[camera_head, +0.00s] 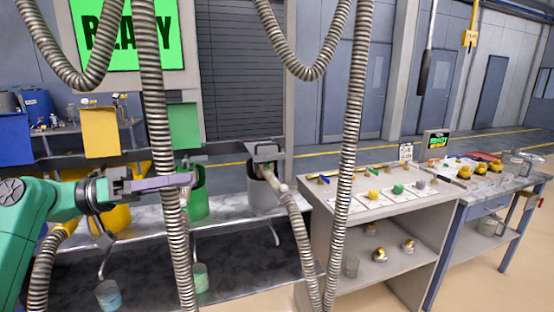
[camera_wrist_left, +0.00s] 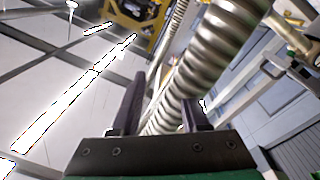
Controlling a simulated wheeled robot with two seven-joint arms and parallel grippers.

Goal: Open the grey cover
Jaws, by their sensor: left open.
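A grey bin (camera_head: 264,196) stands right of the green bin (camera_head: 196,200) in the head view. A pale hose end (camera_head: 274,182) partly hides the bin's front. My left gripper (camera_head: 191,180) reaches in from the left, at the green bin's rim and well left of the grey cover. Its jaws are open. In the left wrist view a ribbed hose passes behind and between the fingers (camera_wrist_left: 161,90); I cannot tell whether they touch it. My right gripper is not in view.
A yellow panel (camera_head: 101,133) and a green panel (camera_head: 185,126) stand upright behind their bins. Ribbed hoses (camera_head: 347,130) hang across the foreground. A shelf unit (camera_head: 390,215) with small parts and a workbench (camera_head: 509,183) stand to the right.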

